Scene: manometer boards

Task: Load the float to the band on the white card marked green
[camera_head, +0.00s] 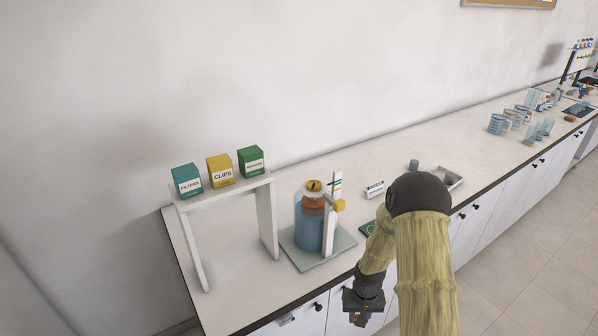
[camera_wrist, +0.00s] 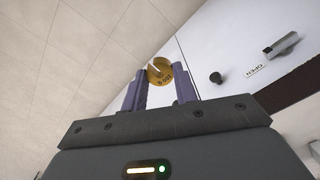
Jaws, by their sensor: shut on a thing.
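My gripper (camera_wrist: 165,90) is shut on a small brass weight (camera_wrist: 159,73) with dark lettering, held between the fingertips in the wrist view. In the head view my gripper (camera_head: 362,312) hangs low in front of the bench edge; the weight is too small to make out there. A clear vessel of blue liquid (camera_head: 309,232) stands on a grey-green base plate (camera_head: 336,252). An orange-brown float (camera_head: 313,200) with a yellow top sits at its upper part. Beside it on the right stands an upright white card (camera_head: 331,224) with small coloured bands near its top and a yellow block.
A white stand (camera_head: 268,215) at left bears three boxes (camera_head: 220,171). A small labelled block (camera_head: 375,189), grey cylinder (camera_head: 413,164) and shallow tray (camera_head: 450,178) lie right of the vessel. My arm partly hides a green item (camera_head: 368,229). Drawer fronts (camera_head: 300,321) lie below the bench.

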